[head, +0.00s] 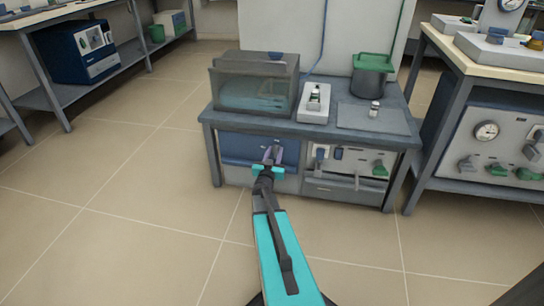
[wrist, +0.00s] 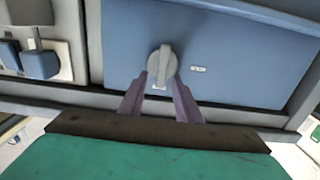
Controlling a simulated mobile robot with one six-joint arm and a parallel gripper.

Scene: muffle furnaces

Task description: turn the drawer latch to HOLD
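The drawer latch (wrist: 161,67) is a round grey knob with a raised bar standing about upright, on a blue drawer front (wrist: 105,55). A small white label (wrist: 198,69) sits to its right; I cannot read it. My gripper (wrist: 161,84) is open, its two purple fingers apart and pointing at the latch. The tips lie near the knob's lower left and lower right, with gaps beside the bar; I cannot tell if they touch.
The drawer is under a grey bench (head: 300,131) carrying a glass-sided tank (head: 255,85) and a green-topped pot (head: 371,78). A control panel (head: 345,165) with switches and green knobs is right of the drawer. The floor in front is clear.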

